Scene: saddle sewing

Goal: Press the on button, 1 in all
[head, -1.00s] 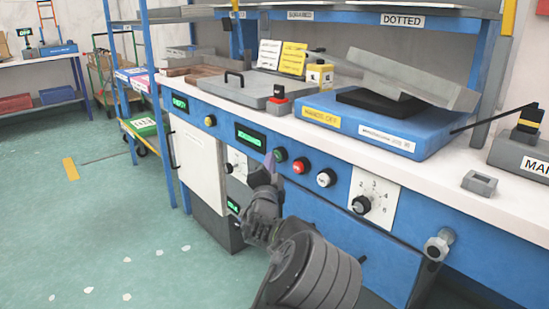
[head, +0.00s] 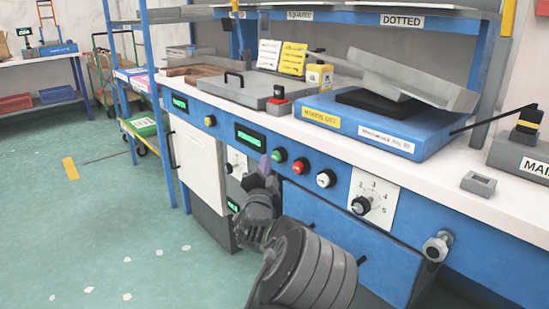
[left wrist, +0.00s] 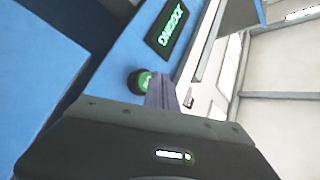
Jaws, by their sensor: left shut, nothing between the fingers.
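The green button (head: 279,155) sits on the blue front panel of the bench, left of the red button (head: 300,166). My left gripper (head: 264,164) is shut and empty, its purple-grey fingertips just left of the green button. In the left wrist view the green button (left wrist: 141,82) shows a label that is too small to read, and the shut fingers (left wrist: 162,92) stand beside it. I cannot tell for certain whether they touch it. My right gripper is not in view.
A display (head: 249,138) with green text is left of the buttons. A white button (head: 326,179) and a numbered dial (head: 362,205) are to the right. A blue box (head: 375,125) and a grey lidded tray (head: 245,88) are on the bench top.

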